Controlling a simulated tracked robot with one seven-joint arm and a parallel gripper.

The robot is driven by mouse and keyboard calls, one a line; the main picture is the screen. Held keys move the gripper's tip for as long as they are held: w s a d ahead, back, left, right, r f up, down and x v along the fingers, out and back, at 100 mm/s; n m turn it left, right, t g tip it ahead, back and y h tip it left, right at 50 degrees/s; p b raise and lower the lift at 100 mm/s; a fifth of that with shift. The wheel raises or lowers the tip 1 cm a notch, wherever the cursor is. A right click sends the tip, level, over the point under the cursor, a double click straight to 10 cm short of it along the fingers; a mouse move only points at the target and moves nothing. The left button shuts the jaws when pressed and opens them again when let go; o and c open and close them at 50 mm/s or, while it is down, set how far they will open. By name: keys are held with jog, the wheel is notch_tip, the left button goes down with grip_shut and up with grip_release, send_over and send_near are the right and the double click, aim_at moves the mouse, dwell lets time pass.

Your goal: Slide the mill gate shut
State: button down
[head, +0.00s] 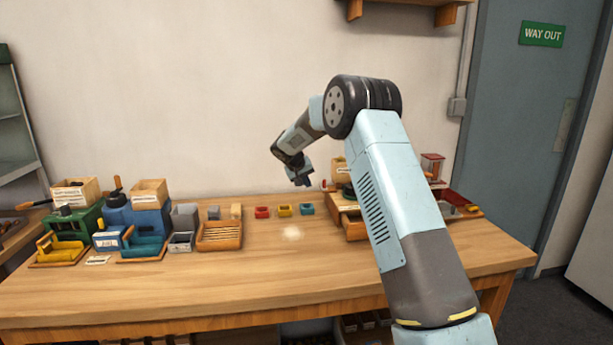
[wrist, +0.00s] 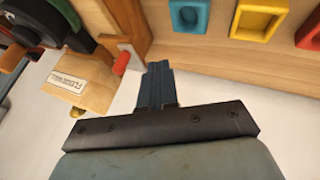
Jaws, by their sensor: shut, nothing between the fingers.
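The wooden flour mill (wrist: 92,92), with a label, is at the left of the wrist view. In the head view the mill (head: 341,203) stands right of centre, partly hidden behind my arm. Its gate shows as a thin pale metal plate (wrist: 130,52) with a red knob (wrist: 121,63) on its end. In the head view the red knob (head: 325,185) is tiny. I cannot tell how far the gate is open. My gripper (wrist: 157,72) is shut and empty, a little right of the knob and apart from it. It hangs above the table in the head view (head: 302,181).
Blue (wrist: 188,14), yellow (wrist: 258,18) and red (wrist: 308,32) small trays sit on the table near the mill. A slatted wooden tray (head: 219,236), boxes and two other mills, green (head: 85,222) and blue (head: 138,217), stand to the left. The front table is clear.

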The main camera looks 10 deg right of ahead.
aim_at(321, 187)
jog(key=shift+w+d+f, duration=0.15)
jog(key=shift+w+d, duration=0.1)
jog(key=shift+d, duration=0.85)
jog(key=shift+w+d+f, duration=0.1)
jog(key=shift+w+d, duration=0.1)
jog(key=shift+d, duration=0.85)
jog(key=shift+d, duration=1.7)
jog(key=s+a+r, duration=0.5)
jog(key=a+r, duration=0.2)
jog(key=a, duration=0.1)
jog(key=shift+a+r, duration=0.3)
jog(key=shift+r, duration=0.1)
